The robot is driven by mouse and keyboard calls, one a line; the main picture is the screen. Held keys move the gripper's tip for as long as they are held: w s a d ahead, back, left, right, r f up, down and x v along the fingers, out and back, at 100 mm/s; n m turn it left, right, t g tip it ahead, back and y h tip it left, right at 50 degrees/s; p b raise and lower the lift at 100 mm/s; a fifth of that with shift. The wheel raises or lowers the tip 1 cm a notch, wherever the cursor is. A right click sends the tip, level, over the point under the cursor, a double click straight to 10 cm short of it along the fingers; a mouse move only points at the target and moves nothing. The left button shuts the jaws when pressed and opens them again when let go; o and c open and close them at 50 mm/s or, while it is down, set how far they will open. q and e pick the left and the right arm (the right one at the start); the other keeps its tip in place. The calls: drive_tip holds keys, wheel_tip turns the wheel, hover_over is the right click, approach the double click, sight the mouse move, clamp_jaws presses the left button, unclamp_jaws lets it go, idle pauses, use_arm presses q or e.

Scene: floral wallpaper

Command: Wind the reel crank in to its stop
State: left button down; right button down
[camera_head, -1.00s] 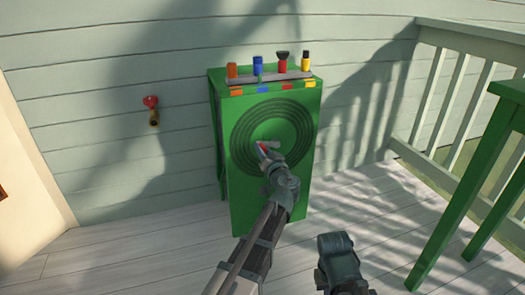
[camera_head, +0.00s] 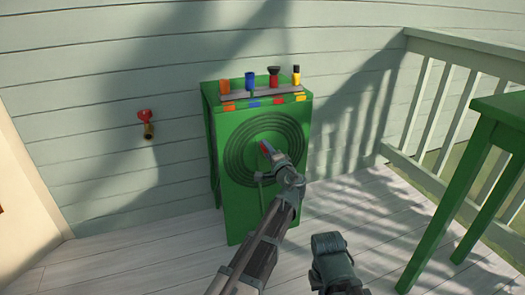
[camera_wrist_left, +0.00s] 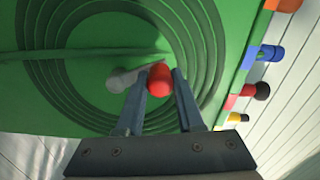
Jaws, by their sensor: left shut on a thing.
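A green hose-reel cabinet (camera_head: 238,222) stands against the wall, with dark concentric rings (camera_head: 236,163) on its front face. The crank's red knob (camera_wrist_left: 160,77) is between the two fingers of my left gripper (camera_wrist_left: 159,84), which is shut on it. A pale grey crank arm (camera_wrist_left: 125,79) runs left from the knob in the wrist view. In the head view my left gripper (camera_head: 268,150) is at the middle of the rings and hides most of the crank. A grey blunt part of my right arm shows low in the head view, with no fingers visible.
Orange, blue, red and yellow nozzles (camera_head: 250,82) stand in a rack on the cabinet top. A red-handled tap (camera_head: 145,117) is on the wall at left. A green table (camera_head: 480,150) and a pale railing (camera_head: 425,105) are at right. Deck boards are clear between.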

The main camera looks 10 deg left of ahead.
use_arm(q)
drive_tip(key=shift+w+d+r+m, duration=0.1)
drive_tip(key=shift+w+d+m, duration=0.3)
drive_tip(key=shift+m, duration=0.4)
drive_tip(key=shift+w+d+r+m, duration=0.15)
drive_tip(key=shift+d+m, duration=0.3)
drive_tip(key=shift+m, duration=0.35)
drive_tip(key=shift+w+d+m, duration=0.3)
drive_tip(key=shift+d+m, duration=0.15)
drive_tip(key=shift+m, duration=0.35)
use_arm(e)
drive_tip(key=shift+r, duration=0.25)
use_arm(q)
drive_tip(key=c, duration=0.5)
unclamp_jaws()
drive_tip(key=shift+c, duration=0.2)
drive_tip(key=shift+s, duration=0.1)
